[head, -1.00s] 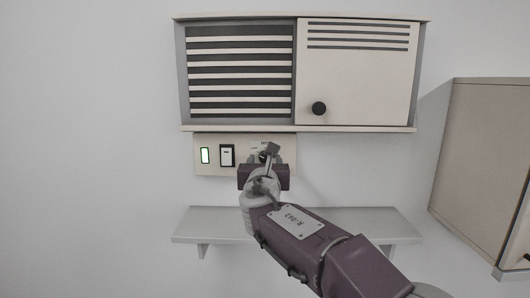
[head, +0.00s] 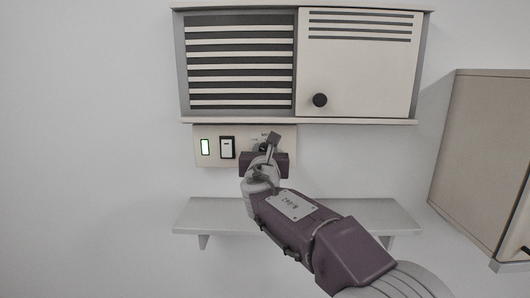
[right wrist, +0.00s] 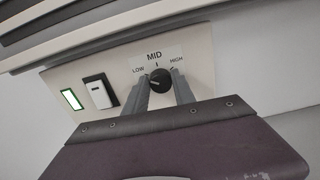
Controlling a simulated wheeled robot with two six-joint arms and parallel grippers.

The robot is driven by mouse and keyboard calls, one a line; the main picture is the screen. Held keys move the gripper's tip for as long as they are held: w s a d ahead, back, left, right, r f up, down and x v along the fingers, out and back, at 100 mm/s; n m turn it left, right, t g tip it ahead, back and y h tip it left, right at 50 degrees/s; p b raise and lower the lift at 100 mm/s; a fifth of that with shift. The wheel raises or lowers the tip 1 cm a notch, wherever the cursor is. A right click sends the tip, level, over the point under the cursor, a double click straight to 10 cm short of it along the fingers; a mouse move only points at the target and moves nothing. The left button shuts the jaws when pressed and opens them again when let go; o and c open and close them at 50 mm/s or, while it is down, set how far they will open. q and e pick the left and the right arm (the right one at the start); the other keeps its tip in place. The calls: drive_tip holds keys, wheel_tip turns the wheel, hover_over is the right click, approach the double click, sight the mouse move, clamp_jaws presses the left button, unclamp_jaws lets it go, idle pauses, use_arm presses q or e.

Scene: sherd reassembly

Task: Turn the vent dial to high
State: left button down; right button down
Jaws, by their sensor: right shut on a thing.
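The vent dial (right wrist: 161,79) is a round black knob on a cream panel, under the labels LOW, MID and HIGH. A small pale mark shows on its left, LOW side in the right wrist view; its exact setting is hard to tell. My right gripper (right wrist: 162,88) has one grey finger on each side of the dial and is shut on it. In the head view my right gripper (head: 269,146) covers most of the dial and part of the labels. My left gripper is not in view.
Left of the dial are a white rocker switch (head: 227,148) and a lit green-edged lamp (head: 205,147). A vent cabinet (head: 362,70) with a black knob (head: 320,100) overhangs the panel. An empty shelf (head: 375,217) lies below, and a beige cabinet (head: 480,160) stands right.

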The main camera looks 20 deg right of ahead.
drive_tip(key=m+b, duration=0.6)
drive_tip(key=m, duration=0.5)
drive_tip(key=m+b, duration=0.6)
drive_tip(key=m, duration=0.6)
drive_tip(key=shift+s+d+f, duration=0.15)
drive_tip(key=shift+d+f, duration=0.05)
drive_tip(key=shift+r+m, duration=0.15)
drive_tip(key=shift+m, duration=0.25)
